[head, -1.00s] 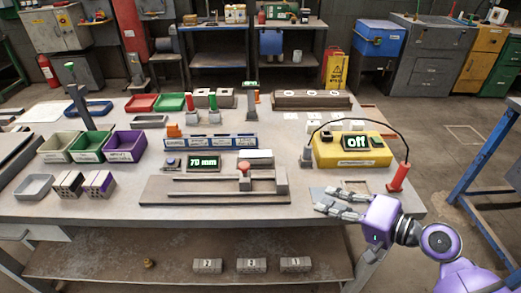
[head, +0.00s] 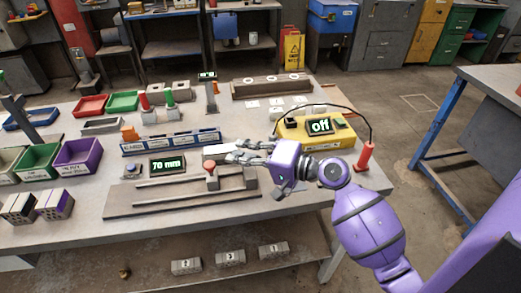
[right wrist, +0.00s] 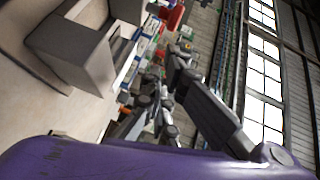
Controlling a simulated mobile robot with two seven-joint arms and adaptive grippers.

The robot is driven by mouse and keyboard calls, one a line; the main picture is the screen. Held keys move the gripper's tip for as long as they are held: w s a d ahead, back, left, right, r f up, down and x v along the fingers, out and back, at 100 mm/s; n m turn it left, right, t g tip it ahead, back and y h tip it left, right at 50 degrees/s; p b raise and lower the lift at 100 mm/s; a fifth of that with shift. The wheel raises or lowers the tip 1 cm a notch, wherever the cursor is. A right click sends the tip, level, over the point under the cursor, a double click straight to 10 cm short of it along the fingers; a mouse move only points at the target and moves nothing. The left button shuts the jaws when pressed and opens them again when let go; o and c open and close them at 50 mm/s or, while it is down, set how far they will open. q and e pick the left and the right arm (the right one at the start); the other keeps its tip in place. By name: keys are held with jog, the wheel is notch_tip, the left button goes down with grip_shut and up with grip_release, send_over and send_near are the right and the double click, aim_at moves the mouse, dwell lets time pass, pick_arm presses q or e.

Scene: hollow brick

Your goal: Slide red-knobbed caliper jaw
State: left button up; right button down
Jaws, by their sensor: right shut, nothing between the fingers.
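The grey caliper (head: 150,206) lies along the front of the table, with a long flat base and an upright block near its right end. A red knob (head: 209,164) tops the sliding jaw (head: 212,180). A dark display (head: 167,166) behind it reads 70 mm. My right gripper (head: 232,152) is shut and empty, just right of and slightly beyond the knob, with no clear contact. Its grey fingers (right wrist: 165,88) also show in the right wrist view, beside a grey block (right wrist: 85,45) whose identity I cannot tell. My left gripper is out of view.
A yellow box (head: 318,135) reading "off" and a red probe (head: 365,157) on a cable stand at the right. A blue labelled rack (head: 170,143) is behind the caliper. Coloured bins, including a purple one (head: 78,153), stand left. Three numbered bricks lie on the lower shelf.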

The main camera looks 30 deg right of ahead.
aim_at(212, 175)
jog(key=shift+a, duration=0.85)
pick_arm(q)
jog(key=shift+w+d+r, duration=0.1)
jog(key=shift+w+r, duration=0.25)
pick_arm(e)
jog(key=shift+w+a+f, duration=0.1)
jog(key=shift+a+f, duration=0.05)
jog(key=shift+f, duration=0.05)
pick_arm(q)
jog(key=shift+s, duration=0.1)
pick_arm(e)
jog(key=shift+a+p, duration=0.3)
jog(key=w+a, duration=0.1)
jog(key=a, duration=0.1)
jog(key=a+p, duration=0.1)
jog(key=a, duration=0.2)
jog(key=w+a+p, duration=0.1)
jog(key=a, duration=0.2)
jog(key=shift+w+a+r, duration=0.2)
jog(key=shift+w+a, duration=0.05)
jog(key=shift+w, duration=0.1)
jog(key=shift+a+f, duration=0.2)
jog(key=shift+a, duration=0.1)
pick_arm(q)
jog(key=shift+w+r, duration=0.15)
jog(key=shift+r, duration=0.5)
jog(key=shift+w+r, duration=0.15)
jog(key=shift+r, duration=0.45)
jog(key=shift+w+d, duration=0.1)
